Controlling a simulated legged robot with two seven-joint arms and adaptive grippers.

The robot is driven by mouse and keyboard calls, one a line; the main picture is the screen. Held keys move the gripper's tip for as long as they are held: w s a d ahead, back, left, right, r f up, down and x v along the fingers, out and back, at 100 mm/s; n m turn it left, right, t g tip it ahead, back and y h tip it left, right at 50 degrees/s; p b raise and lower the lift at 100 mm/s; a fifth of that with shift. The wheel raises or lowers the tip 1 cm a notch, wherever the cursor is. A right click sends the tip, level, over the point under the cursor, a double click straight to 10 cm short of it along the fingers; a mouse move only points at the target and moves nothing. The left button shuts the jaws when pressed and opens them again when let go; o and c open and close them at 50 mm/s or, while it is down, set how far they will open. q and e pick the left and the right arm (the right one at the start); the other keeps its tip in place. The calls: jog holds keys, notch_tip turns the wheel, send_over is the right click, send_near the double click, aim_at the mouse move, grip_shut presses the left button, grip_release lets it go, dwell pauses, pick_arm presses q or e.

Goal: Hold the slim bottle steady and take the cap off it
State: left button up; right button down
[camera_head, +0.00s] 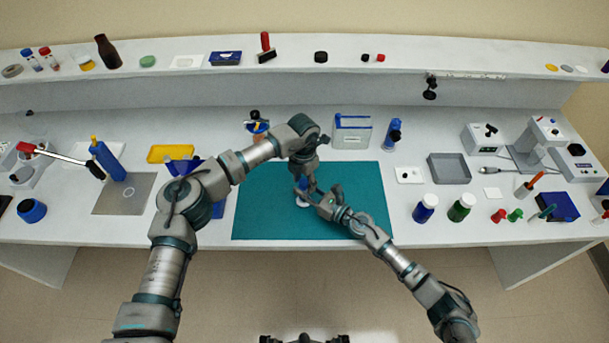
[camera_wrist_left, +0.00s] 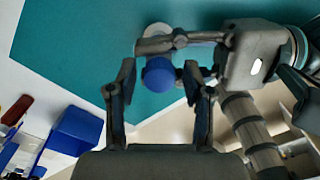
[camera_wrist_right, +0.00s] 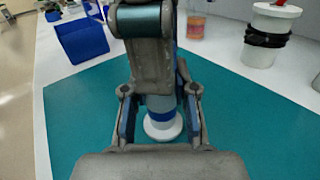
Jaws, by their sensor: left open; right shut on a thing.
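The slim bottle (camera_wrist_right: 163,129) stands upright on the teal mat (camera_head: 262,215), with a pale wide foot and a blue band low on its body. In the head view the arms hide most of it. My right gripper (camera_wrist_right: 158,95) is shut on its body from the side. The blue cap (camera_wrist_left: 158,74) shows from above in the left wrist view. My left gripper (camera_wrist_left: 159,72) points down over the bottle, open, with one finger on each side of the cap and a visible gap. The right gripper (camera_wrist_left: 150,45) crosses just beyond the cap there.
A blue bin (camera_wrist_left: 78,130) stands off the mat's left edge.

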jog(key=shift+f, duration=0.2)
pick_arm(q)
grip_shut()
jog(key=shift+s+r, duration=0.1)
jog(key=shift+s, duration=0.05)
dwell(0.4)
jog(key=shift+r, duration=0.2)
pick_arm(e)
jog(key=shift+d, duration=0.1)
pick_arm(q)
jog(key=shift+d+r, duration=0.1)
jog(key=shift+r, duration=0.55)
pick_arm(e)
jog(key=shift+w, duration=0.1)
pick_arm(q)
jog(key=shift+r, duration=0.3)
